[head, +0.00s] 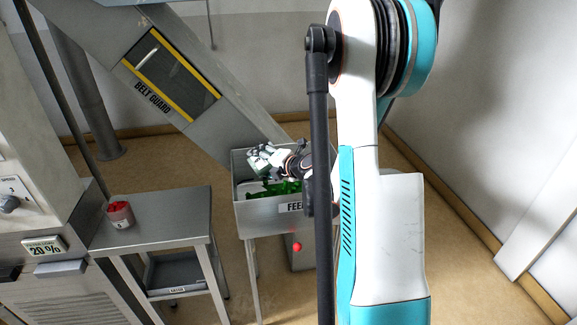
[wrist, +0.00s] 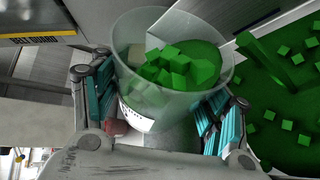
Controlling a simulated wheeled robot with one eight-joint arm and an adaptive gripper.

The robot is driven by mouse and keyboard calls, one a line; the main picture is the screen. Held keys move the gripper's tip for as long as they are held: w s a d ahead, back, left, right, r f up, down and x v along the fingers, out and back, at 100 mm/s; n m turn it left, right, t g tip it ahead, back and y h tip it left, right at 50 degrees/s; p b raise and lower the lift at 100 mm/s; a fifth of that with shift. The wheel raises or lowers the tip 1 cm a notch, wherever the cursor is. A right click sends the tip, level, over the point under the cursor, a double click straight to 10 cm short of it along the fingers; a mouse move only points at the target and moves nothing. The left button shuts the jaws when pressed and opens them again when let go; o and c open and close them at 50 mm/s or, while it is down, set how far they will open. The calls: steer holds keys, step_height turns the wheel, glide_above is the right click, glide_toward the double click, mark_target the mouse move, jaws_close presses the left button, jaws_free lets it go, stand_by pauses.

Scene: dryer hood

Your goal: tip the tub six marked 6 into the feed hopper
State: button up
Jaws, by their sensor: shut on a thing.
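A clear tub (wrist: 150,98) with green cubes inside is held between the two fingers of my gripper (wrist: 160,115) in the wrist view. A greyish patch shows among the cubes. Its white label faces the camera, but I cannot read a number on it. In the head view my gripper (head: 268,158) is at the open top of the grey feed hopper (head: 262,215), partly hidden by my arm. Green material with loose cubes shows in the hopper, and on the right in the wrist view. I cannot tell whether cubes are leaving the tub.
A small tub with red contents (head: 120,214) stands on the steel side table (head: 175,215) at left. A dark tray (head: 175,272) sits on its lower shelf. The belt guard chute (head: 180,75) slopes down to behind the hopper. Floor is clear at right.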

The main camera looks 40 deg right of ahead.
steer(key=shift+r+m, duration=0.35)
steer(key=shift+m, duration=0.05)
stand_by(0.5)
